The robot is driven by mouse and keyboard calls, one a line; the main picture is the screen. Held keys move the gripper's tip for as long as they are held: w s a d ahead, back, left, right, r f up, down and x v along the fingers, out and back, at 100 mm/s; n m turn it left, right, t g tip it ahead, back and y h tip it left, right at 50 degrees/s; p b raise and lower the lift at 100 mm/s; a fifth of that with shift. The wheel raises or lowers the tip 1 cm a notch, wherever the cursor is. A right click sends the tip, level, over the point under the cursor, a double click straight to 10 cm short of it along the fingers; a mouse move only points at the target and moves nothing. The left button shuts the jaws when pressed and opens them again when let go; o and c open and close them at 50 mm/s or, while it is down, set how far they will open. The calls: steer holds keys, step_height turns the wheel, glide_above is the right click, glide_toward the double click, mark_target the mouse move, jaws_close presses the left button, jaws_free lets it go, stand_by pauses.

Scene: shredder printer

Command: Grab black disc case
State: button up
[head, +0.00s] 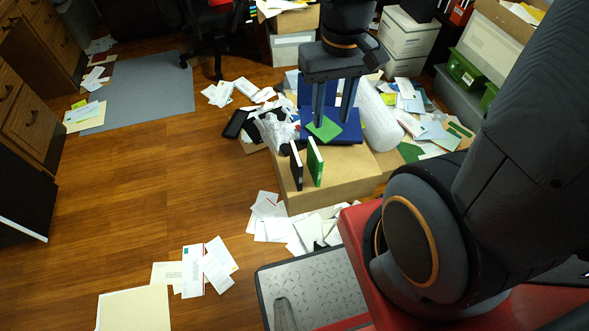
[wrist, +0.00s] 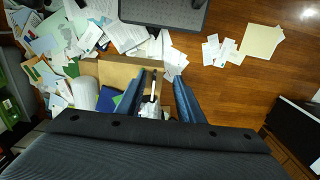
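The black disc case (head: 296,166) stands upright on the front left part of a cardboard box, in the head view. A green disc case (head: 315,162) stands upright just to its right. My gripper (head: 333,118) points down above the box, behind and to the right of both cases; its fingers are apart with nothing held. In the wrist view, a narrow dark case with a pale edge, apparently the black disc case (wrist: 153,86), shows between my gripper's fingers (wrist: 156,82). The green case is not clear there; the left finger may hide it.
The cardboard box (head: 268,188) also bears a blue item (head: 302,88), a green square, and a clear plastic wrap (head: 283,130). A white roll (head: 378,118) lies at its right. Loose papers (head: 290,225) surround it. Open wooden floor (head: 130,190) lies left.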

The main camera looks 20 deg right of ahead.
mark_target(296, 153)
steer(key=shift+o, duration=0.2)
steer(key=shift+o, duration=0.3)
steer(key=w+f+b, duration=0.6)
steer(key=f+b, duration=0.2)
steer(key=f, duration=0.2)
steer(key=w+f+b, duration=0.6)
steer(key=f+b, duration=0.2)
steer(key=f, duration=0.3)
steer(key=shift+w, duration=0.35)
steer(key=w+f+b, duration=0.4)
steer(key=f+b, duration=0.2)
steer(key=f, duration=0.3)
steer(key=w+f+b, duration=0.4)
steer(key=f+b, duration=0.2)
steer(key=f, duration=0.3)
steer(key=w+f+b, duration=0.5)
steer(key=f+b, duration=0.1)
steer(key=f, duration=0.3)
step_height(296, 153, down, 8)
steer(key=b, duration=0.4)
steer(key=shift+s+d+r, duration=0.1)
jaws_close()
